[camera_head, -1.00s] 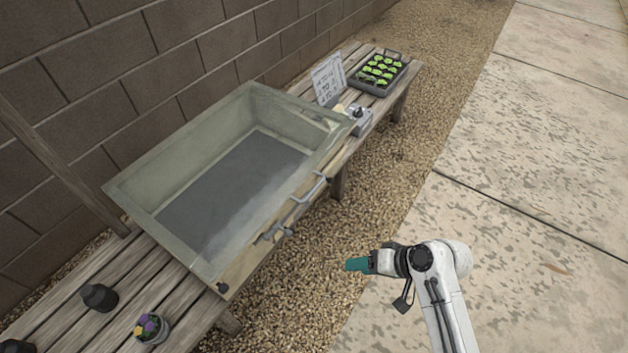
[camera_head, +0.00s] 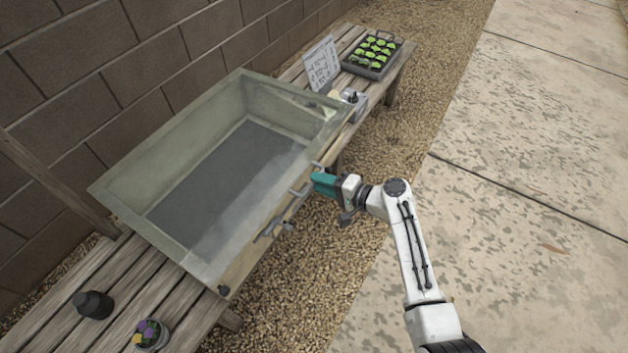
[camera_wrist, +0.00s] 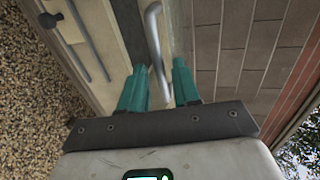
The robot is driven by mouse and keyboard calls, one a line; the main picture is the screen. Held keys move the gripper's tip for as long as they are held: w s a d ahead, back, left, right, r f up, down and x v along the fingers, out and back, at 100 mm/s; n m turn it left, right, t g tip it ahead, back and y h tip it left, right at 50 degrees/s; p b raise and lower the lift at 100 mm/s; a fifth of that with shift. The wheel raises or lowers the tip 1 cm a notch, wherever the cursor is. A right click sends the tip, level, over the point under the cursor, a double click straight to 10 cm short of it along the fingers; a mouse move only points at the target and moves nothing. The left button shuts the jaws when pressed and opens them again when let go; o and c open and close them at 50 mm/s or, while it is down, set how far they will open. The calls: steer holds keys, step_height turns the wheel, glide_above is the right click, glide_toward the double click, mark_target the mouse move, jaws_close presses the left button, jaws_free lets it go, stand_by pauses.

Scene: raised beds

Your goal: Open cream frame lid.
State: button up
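The cream cold frame (camera_head: 120,180) sits on the slatted bench, with its lid (camera_head: 215,245) lying over the top as a see-through pane. A metal bar handle (camera_head: 300,190) is on the front edge of the lid. My gripper (camera_head: 316,182), with teal fingers, is at the front edge beside that handle. In the wrist view my gripper (camera_wrist: 158,82) is open, and the handle (camera_wrist: 154,35) shows in the gap between the two fingers. I cannot tell whether a finger touches it. The lid looks closed.
A latch-like metal fitting (camera_head: 272,228) is on the frame's front. A seedling tray (camera_head: 371,65), a sign (camera_head: 321,63) and a small grey device (camera_head: 353,98) stand beyond. A dark pot (camera_head: 93,304) and a flower pot (camera_head: 150,335) stand nearer. A brick wall (camera_head: 150,50) is behind.

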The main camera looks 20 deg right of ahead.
steer(key=shift+x, duration=1.3)
steer(key=shift+c, duration=0.2)
jaws_close()
